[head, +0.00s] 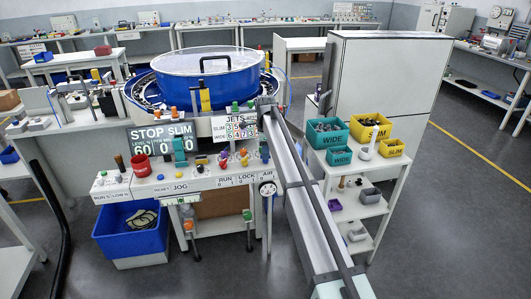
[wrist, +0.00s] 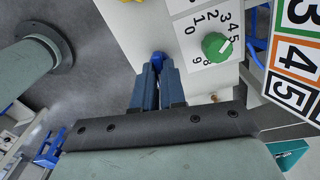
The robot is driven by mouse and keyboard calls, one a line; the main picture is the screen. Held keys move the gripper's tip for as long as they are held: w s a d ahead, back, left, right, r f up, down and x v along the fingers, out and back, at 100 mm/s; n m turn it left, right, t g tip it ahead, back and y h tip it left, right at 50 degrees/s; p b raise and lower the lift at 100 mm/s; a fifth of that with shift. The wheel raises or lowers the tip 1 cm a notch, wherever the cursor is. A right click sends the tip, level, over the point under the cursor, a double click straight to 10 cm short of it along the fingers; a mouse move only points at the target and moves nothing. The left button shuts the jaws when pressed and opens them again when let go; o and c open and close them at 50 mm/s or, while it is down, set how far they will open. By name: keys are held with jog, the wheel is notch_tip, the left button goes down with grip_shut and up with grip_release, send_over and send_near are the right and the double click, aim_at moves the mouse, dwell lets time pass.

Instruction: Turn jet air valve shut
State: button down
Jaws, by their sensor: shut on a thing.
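In the wrist view, my gripper (wrist: 157,82) has its two dark blue fingers close together on a small bright blue handle (wrist: 158,58) at the edge of the white panel. Most of the handle is hidden between the fingertips, so how far it is turned cannot be told. I take it for the jet air valve; no label on it is readable. In the head view, the word AIR (head: 267,174) shows on the panel's right end, below my arm's far end. The fingers are not clear there.
A green knob (wrist: 217,47) with a numbered dial sits right of the fingers. A number board (wrist: 294,55) stands further right. In the head view, a blue bowl (head: 206,75) stands behind the panel, and a shelf with teal and yellow bins (head: 370,131) stands to the right.

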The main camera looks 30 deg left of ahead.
jog(key=n, duration=1.1)
dwell(0.3)
dwell(0.3)
jog(key=c, duration=1.2)
grip_release()
jog(key=shift+r, duration=0.1)
notch_tip(320, 180, up, 14)
jog(key=shift+f+n, duration=0.2)
jog(key=shift+n, duration=0.1)
